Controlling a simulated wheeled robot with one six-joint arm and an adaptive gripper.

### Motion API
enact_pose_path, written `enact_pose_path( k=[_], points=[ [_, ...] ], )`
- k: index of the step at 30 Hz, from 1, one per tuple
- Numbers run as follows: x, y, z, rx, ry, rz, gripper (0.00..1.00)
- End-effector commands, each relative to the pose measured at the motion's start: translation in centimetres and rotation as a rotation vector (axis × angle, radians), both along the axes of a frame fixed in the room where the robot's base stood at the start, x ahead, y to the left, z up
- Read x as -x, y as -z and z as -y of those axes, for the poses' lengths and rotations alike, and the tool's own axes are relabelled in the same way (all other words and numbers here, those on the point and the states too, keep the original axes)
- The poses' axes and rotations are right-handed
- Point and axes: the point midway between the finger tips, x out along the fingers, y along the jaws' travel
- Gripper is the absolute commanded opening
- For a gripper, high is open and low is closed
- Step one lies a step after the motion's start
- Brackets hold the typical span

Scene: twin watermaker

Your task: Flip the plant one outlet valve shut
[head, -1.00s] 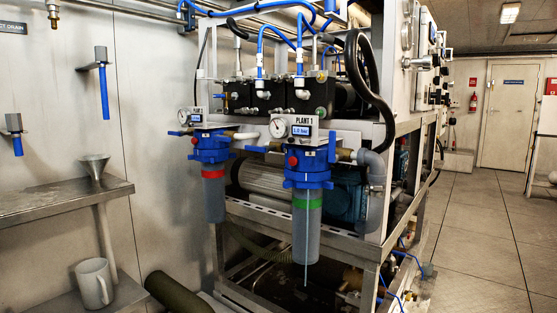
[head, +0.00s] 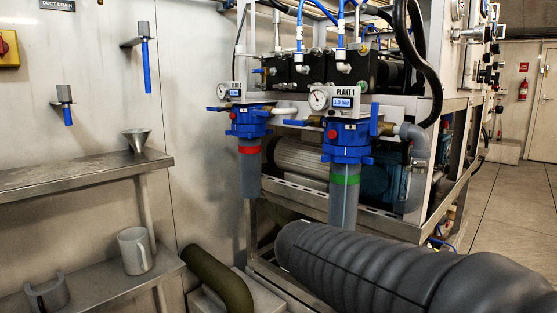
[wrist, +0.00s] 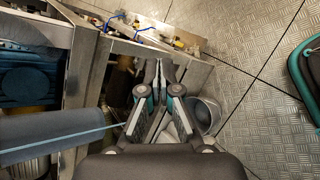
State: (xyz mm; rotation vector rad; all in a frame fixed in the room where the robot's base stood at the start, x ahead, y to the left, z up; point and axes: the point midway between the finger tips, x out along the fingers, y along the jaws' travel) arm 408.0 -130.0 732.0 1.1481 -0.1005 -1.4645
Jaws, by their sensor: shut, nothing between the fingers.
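The plant one filter (head: 346,140) has a blue head, a green band and a grey bowl, under a "PLANT 1" sign (head: 345,91) and a gauge. A blue lever (head: 374,119) stands upright on its right side, by the grey pipe elbow. Another blue lever (head: 296,123) lies level on its left side. Neither lever is marked as outlet. In the wrist view, my gripper (wrist: 159,66) is shut and empty, pointing toward the lower frame. A grey cylinder, apparently the filter bowl (wrist: 60,128), lies to its left. No lever is clear there. My gripper is out of the head view.
A second filter with a red band (head: 249,146) hangs to the left, with similar blue levers. The metal frame (wrist: 190,62) is close to my fingers. Open floor (wrist: 245,75) lies to the right.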

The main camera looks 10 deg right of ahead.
Motion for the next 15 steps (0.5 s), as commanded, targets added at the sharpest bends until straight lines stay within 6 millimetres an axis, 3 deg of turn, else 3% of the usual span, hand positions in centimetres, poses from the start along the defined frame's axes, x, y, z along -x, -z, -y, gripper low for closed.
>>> enact_pose_path(
  k=[4, 8, 11, 15],
  points=[
    [-6.2, -3.3, 0.2, 0.356, -0.116, -0.154, 0.0],
    [-11.9, -6.6, -1.8, 0.676, -0.189, -0.257, 0.0],
    [-16.0, -8.8, -4.8, 0.918, -0.222, -0.314, 0.0],
    [-20.7, -10.7, -10.3, 1.223, -0.237, -0.352, 0.0]
  ],
)
